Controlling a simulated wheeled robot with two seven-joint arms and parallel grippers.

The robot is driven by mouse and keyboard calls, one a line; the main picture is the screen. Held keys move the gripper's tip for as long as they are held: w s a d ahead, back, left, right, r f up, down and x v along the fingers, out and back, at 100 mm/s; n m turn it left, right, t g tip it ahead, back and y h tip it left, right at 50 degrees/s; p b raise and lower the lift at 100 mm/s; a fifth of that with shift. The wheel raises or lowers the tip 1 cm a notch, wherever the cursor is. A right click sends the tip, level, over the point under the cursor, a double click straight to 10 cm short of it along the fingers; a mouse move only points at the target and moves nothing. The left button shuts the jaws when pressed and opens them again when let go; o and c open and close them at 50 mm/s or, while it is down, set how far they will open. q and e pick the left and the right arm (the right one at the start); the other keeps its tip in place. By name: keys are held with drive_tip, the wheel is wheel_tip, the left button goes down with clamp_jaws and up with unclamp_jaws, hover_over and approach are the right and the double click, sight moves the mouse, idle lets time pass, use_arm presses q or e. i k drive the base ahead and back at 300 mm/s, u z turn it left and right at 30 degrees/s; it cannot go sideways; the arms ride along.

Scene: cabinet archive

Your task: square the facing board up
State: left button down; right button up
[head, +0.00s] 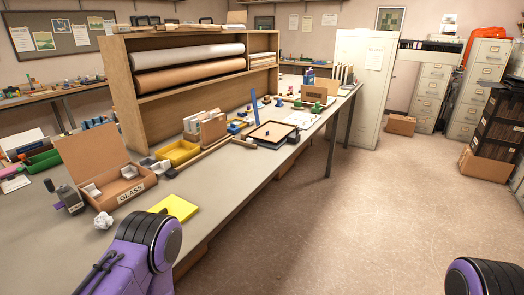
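No label marks a facing board, so I cannot tell for sure which thing it is. A tan board with a dark frame (271,133) lies on the long workbench (232,181), near its front edge. A blue upright strip (254,104) stands at its back left. A pinboard (66,35) with papers hangs on the left wall. Only purple and black links of my arms show, at the bottom left and bottom right. Both grippers are out of view, far from these boards as far as the frame shows.
On the bench stand an open cardboard box marked GLASS (113,170), a yellow pad (174,207), a yellow bin (179,152) and a shelf with paper rolls (190,65). The floor (350,205) on the right is clear. Filing cabinets (479,85) stand beyond.

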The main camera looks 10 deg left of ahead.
sight(273, 132)
drive_tip(key=u, duration=0.3)
drive_tip(key=k, duration=0.25)
drive_tip(key=z, duration=1.05)
drive_tip(key=i, duration=1.55)
drive_tip(key=u, duration=0.8)
